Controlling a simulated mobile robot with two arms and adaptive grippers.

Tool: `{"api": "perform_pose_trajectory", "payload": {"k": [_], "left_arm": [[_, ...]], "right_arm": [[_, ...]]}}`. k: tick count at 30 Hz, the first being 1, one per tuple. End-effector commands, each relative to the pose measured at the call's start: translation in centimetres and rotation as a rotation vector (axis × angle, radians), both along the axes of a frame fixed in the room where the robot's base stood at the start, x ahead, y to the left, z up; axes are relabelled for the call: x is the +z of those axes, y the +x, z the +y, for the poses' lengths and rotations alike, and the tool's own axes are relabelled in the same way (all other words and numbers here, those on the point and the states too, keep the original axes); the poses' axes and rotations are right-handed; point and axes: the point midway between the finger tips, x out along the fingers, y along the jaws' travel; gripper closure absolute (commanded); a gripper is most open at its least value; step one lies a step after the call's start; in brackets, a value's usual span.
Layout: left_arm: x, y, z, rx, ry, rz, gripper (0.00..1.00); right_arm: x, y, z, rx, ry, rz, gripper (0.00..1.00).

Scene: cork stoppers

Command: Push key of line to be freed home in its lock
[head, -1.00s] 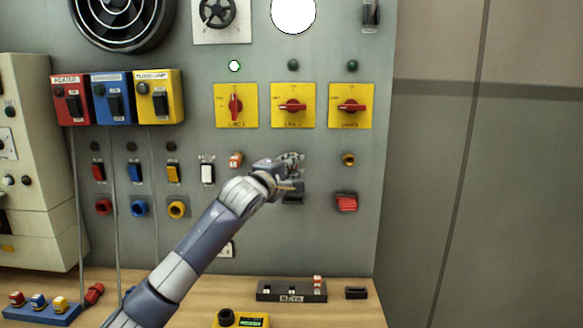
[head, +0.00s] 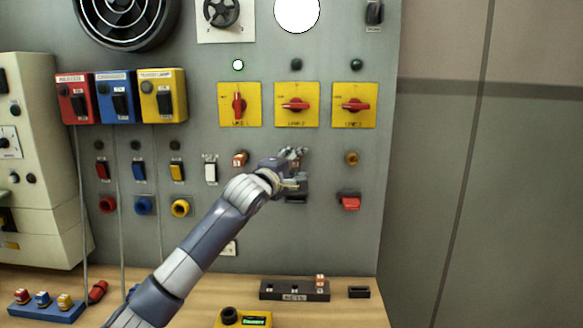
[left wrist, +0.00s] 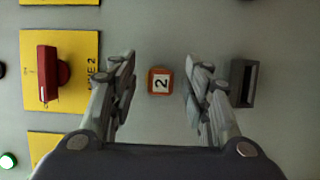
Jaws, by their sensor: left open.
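The key numbered 2 (left wrist: 160,81), an orange block with a white face, shows in the left wrist view against the grey panel. How deep it sits in its lock cannot be told. My left gripper (left wrist: 158,78) is open, its fingers on either side of the key with gaps. In the head view my left gripper (head: 294,160) is at the panel below the line 2 switch (head: 296,104) and hides the key. The line 2 switch also shows in the left wrist view (left wrist: 48,75). My right gripper is in neither view.
A key (head: 239,159) sits in the line 1 lock; the line 3 lock (head: 351,158) shows only brass. A dark slot (head: 296,199) lies below my gripper, with a red piece (head: 349,203) to its right. The key rack (head: 294,291) stands on the wooden table.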

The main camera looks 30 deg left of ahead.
Motion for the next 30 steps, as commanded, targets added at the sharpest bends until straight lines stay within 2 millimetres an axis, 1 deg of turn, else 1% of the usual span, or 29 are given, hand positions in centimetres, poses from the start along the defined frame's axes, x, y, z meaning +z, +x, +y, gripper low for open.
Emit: {"api": "perform_pose_trajectory", "payload": {"k": [5, 8, 18, 21, 25, 30], "left_arm": [[0.0, -1.3, -0.2, 0.0, 0.001, 0.0, 0.56], [0.0, -2.8, -0.4, 0.0, 0.004, 0.001, 0.56], [0.1, -8.6, -1.4, -0.001, 0.003, 0.0, 0.56], [0.1, -9.9, -1.6, -0.001, 0.003, 0.0, 0.56], [0.1, -11.1, -1.8, -0.001, 0.002, -0.001, 0.56], [0.2, -11.8, -1.9, 0.0, 0.0, -0.001, 0.56]], "right_arm": [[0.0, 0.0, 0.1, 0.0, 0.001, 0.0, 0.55], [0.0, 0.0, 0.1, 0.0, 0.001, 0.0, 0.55], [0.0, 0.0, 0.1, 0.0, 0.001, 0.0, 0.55], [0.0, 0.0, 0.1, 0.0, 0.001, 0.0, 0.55], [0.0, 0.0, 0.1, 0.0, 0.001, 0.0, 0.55], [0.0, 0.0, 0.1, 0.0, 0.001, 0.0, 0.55]]}}
